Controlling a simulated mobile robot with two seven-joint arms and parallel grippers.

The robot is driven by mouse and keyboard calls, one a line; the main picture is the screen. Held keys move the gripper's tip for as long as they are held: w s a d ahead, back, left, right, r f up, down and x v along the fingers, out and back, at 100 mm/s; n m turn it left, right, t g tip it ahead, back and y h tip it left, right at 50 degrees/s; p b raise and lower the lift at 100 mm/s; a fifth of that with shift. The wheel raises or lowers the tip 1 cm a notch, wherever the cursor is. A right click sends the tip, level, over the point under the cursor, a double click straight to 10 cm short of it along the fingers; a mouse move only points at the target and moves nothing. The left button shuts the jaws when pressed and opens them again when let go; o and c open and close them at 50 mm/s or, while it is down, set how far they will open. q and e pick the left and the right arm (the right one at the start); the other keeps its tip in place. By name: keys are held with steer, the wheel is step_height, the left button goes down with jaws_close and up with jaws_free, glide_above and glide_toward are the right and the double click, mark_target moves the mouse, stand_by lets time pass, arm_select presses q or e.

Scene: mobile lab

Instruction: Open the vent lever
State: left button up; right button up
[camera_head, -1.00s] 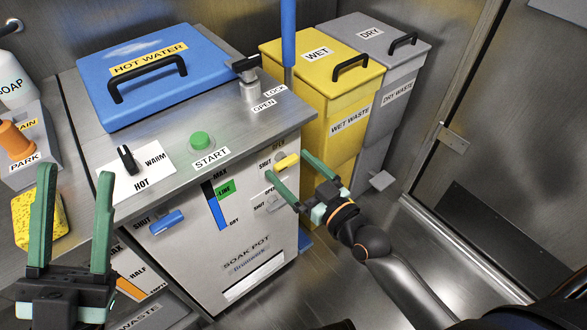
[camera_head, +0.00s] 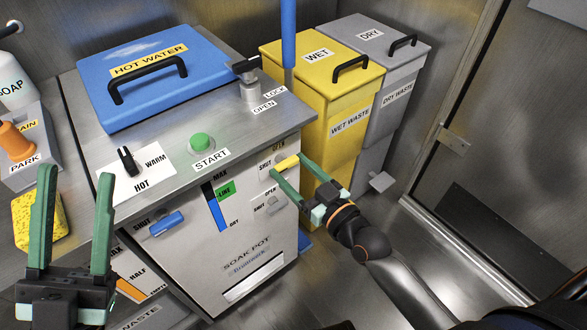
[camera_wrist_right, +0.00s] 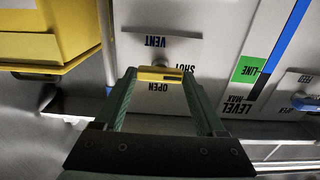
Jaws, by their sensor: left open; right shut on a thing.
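The yellow vent lever (camera_head: 288,161) is at the upper right of the soak pot's front panel (camera_head: 190,235). In the right wrist view the lever (camera_wrist_right: 161,75) lies crosswise between my right fingertips, on a plate marked VENT, SHUT and OPEN, upside down there. My right gripper (camera_head: 287,166) is shut on the lever, one finger at each end. In the head view the lever slants up to the right. The fingers partly hide the panel around it. My left gripper (camera_head: 75,185) is open and empty, at the lower left, away from the lever.
A second small lever (camera_head: 272,205) with SHUT and OPEN marks sits just below my right gripper. A blue lever (camera_head: 166,224) is at the panel's left. The yellow wet-waste bin (camera_head: 345,105) stands close right of the pot. Open floor lies to the right.

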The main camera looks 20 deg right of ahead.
mark_target(126, 218)
steer(key=shift+r+m+p, duration=0.15)
steer(key=shift+m+p, duration=0.35)
steer(key=shift+p, duration=0.15)
arm_select(q)
steer(key=w+f+n+y, duration=0.2)
steer(key=f, duration=0.1)
steer(key=w+a+f+n+g+y+p, duration=0.1)
steer(key=w+f+n+y, duration=0.1)
steer(key=f+y, duration=0.1)
steer(key=w+f+n+g+y+p, duration=0.1)
steer(key=w+f+n+y, duration=0.1)
steer(key=f+y, duration=0.1)
steer(key=shift+w+a+f, duration=0.2)
steer(key=shift+w+f, duration=0.05)
steer(key=shift+f, duration=0.2)
arm_select(e)
steer(key=m, duration=0.3)
steer(key=shift+m, duration=0.4)
steer(key=o, duration=1.3)
steer(key=shift+f, duration=0.2)
